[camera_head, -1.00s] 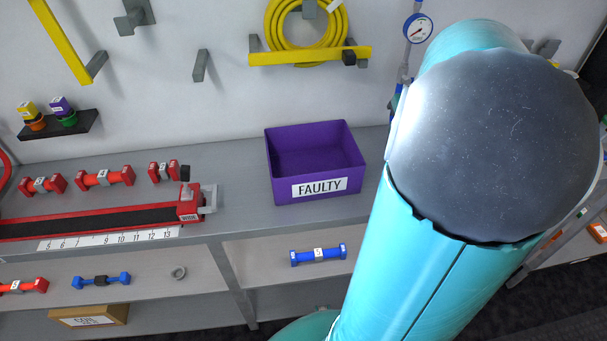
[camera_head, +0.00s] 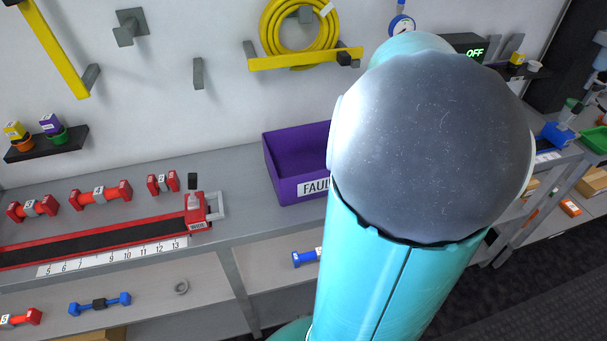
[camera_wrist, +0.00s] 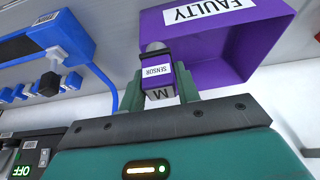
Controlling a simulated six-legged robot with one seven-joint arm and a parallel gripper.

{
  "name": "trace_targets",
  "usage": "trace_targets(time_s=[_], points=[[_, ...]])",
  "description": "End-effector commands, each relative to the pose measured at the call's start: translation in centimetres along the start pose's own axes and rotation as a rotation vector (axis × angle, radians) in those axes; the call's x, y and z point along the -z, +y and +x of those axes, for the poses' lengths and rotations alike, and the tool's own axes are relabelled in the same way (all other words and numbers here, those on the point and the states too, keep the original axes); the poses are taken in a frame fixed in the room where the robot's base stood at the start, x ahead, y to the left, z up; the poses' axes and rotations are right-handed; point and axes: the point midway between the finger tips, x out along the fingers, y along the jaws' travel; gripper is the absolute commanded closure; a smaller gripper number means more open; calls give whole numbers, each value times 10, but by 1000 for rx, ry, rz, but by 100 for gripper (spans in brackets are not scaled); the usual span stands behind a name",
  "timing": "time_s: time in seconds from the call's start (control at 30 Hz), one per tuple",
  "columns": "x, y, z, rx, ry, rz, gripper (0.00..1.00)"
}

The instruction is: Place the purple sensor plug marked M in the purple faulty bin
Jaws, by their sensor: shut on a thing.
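In the wrist view my gripper (camera_wrist: 158,97) is shut on the purple sensor plug (camera_wrist: 157,85), which has a white SENSOR label and an M on its end. The purple FAULTY bin (camera_wrist: 228,45) is behind the plug in that view, and I cannot tell the gap between them. In the head view the FAULTY bin (camera_head: 290,166) stands on the grey bench, its right part hidden by my arm. My gripper and the held plug are hidden in the head view.
A red rail fixture (camera_head: 195,215) and red parts (camera_head: 100,194) lie left of the bin. A yellow hose (camera_head: 300,30) hangs above. A blue device (camera_wrist: 45,48) with a cable is left in the wrist view. A black OFF display (camera_head: 465,48) stands at the back right.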

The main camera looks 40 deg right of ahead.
Motion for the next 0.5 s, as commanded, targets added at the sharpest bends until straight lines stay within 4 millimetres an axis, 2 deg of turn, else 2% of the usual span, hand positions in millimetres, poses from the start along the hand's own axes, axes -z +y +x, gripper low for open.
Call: trace_targets(time_s=[0.17, 0.5], points=[[7, -5, 10, 1, 0, -2, 94], [48, -50, 62, 2, -1, -4, 94]])
